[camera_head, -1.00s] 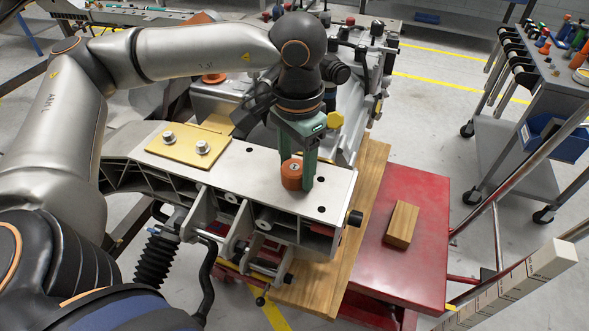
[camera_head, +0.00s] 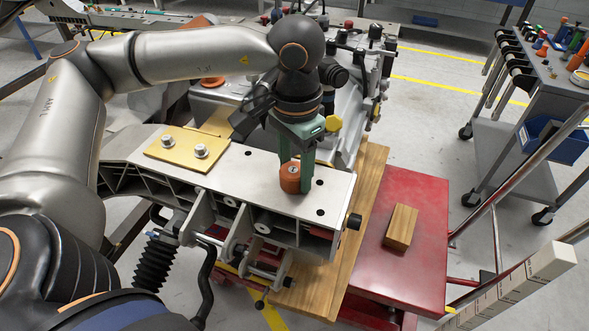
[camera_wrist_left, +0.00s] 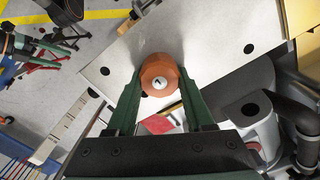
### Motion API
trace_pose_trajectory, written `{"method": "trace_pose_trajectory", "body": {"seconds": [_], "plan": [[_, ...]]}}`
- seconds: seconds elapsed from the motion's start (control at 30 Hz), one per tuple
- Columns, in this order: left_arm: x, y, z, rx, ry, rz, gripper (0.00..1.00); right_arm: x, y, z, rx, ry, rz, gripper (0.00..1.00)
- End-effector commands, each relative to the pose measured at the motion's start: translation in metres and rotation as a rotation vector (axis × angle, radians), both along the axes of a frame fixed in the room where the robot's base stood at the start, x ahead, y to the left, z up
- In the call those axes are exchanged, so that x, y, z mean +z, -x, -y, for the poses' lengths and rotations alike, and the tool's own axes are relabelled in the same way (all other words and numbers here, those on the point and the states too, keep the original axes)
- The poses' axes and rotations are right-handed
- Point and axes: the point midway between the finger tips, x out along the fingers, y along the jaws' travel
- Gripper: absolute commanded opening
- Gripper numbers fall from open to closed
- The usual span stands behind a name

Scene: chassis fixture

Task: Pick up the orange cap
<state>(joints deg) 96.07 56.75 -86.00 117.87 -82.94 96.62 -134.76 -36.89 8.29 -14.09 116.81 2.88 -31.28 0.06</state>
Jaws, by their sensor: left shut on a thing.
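The orange cap (camera_head: 290,178) is a squat faceted piece with a pale round centre on top. It is at the right part of the grey metal chassis plate (camera_head: 245,172). My left gripper (camera_head: 297,180) comes down from above, with its green fingers on either side of the cap. In the left wrist view the cap (camera_wrist_left: 160,76) sits between the two fingertips (camera_wrist_left: 160,84), and the gripper is shut on it. I cannot tell whether the cap still touches the plate. My right gripper is not in view.
A tan plate with two bolts (camera_head: 187,149) lies on the chassis at the left. A wooden block (camera_head: 401,227) rests on the red table (camera_head: 430,190) at the right. A grey tool cart (camera_head: 545,75) stands at the far right. Fixture parts stand close behind my gripper.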

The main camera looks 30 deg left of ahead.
Motion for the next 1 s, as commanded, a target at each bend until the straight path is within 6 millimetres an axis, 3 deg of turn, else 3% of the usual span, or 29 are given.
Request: {"method": "trace_pose_trajectory", "body": {"seconds": [0.17,0.27,0.53,0.8,1.0], "plan": [[0.014,-0.001,0.001,0.000,0.002,0.002,0.00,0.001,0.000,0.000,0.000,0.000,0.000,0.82],[0.032,-0.001,0.001,-0.002,0.002,0.005,0.00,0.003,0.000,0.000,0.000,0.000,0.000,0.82],[0.095,0.048,0.024,-0.010,-0.001,0.005,0.00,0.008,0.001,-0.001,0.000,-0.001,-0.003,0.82],[0.119,0.103,0.051,-0.010,-0.001,0.003,0.00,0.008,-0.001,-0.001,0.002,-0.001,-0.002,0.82],[0.128,0.122,0.060,-0.005,0.000,0.002,0.00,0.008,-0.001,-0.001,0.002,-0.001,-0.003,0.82]]}}
